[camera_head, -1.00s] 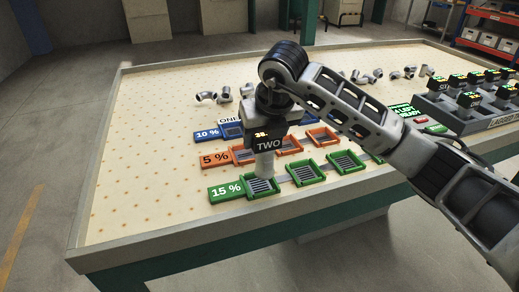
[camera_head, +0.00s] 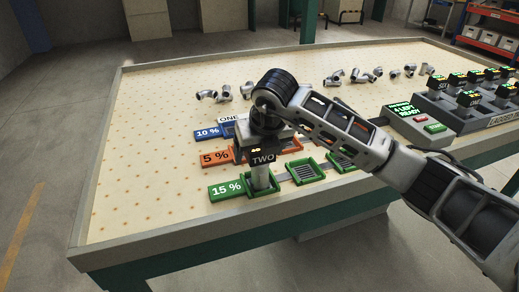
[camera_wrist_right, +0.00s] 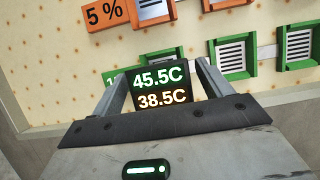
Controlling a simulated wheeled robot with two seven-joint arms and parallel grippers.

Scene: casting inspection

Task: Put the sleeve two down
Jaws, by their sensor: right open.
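The sleeve two (camera_head: 263,157) has a dark head lettered TWO and a pale grey lower tube. It stands roughly upright, with the tube's lower end in the first green tray (camera_head: 246,196) beside the 15 % label. In the right wrist view its display (camera_wrist_right: 160,97) reads 45.5C over 38.5C. My right gripper (camera_head: 266,138) is above and around its head. In the right wrist view the fingers stand on either side of the display, open. The head hides the sleeve's underside there, so the tube's seat is not clear. My left gripper is not in view.
Further green trays (camera_head: 305,171) continue right; orange and blue rows lie behind. Grey pipe elbows (camera_head: 206,95) lie farther back. A rack of similar dark-headed units (camera_head: 470,99) and a box with a green display (camera_head: 400,109) stand right. The table's left part is clear.

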